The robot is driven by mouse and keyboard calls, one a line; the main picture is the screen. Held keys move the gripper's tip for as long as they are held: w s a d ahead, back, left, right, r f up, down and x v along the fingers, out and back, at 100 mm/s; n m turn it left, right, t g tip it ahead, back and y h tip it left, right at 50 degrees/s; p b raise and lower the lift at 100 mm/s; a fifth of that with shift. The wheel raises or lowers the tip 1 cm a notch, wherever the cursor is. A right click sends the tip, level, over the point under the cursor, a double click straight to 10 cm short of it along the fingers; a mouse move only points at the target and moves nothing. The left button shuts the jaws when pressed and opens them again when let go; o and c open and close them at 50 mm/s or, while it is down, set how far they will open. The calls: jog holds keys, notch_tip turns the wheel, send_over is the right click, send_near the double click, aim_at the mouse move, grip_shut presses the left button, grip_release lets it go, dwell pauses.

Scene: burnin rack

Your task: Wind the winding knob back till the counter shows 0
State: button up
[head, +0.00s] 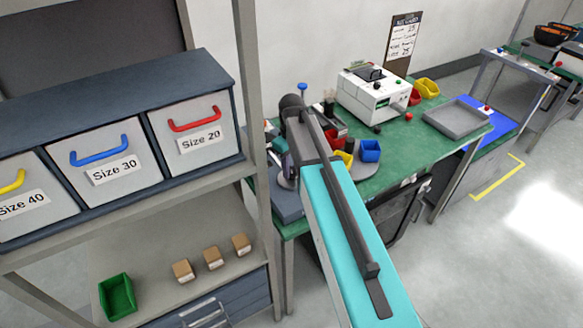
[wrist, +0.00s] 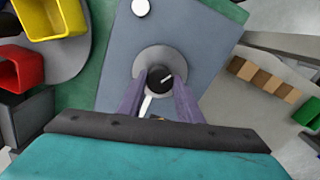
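The winding knob (wrist: 160,78) is black with a white pointer line slanting to the upper right. It sits on a round grey collar (wrist: 156,55) on a grey-blue box (wrist: 190,30). My gripper (wrist: 161,80) has its two purple fingers on either side of the knob. The fingertips lie close to the knob's sides; I cannot tell whether they touch it. A thin white strip (wrist: 146,106) shows below the knob, partly behind the left finger. No counter reading is legible in either view. In the head view the box (head: 287,203) is partly behind my arm and the knob is hidden.
Yellow (wrist: 50,15) and red (wrist: 20,68) bins stand left of the box. A white round part (wrist: 141,7) is on the box's far end. A shelf rack (head: 255,100) with several small cartons (head: 213,257) stands close by on the left.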

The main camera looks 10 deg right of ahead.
jog(key=shift+m, duration=0.3)
jog(key=m+b, duration=0.2)
jog(key=m, duration=0.3)
jog(key=shift+f, duration=0.1)
jog(key=m+b, duration=0.1)
jog(key=m, duration=0.5)
jog(key=shift+m, duration=0.3)
jog(key=m+b, duration=0.1)
jog(key=m, duration=0.5)
jog(key=m+b, duration=0.1)
jog(key=m, duration=0.4)
jog(key=shift+m, duration=0.3)
jog(key=o, duration=1)
jog(key=shift+o, duration=0.2)
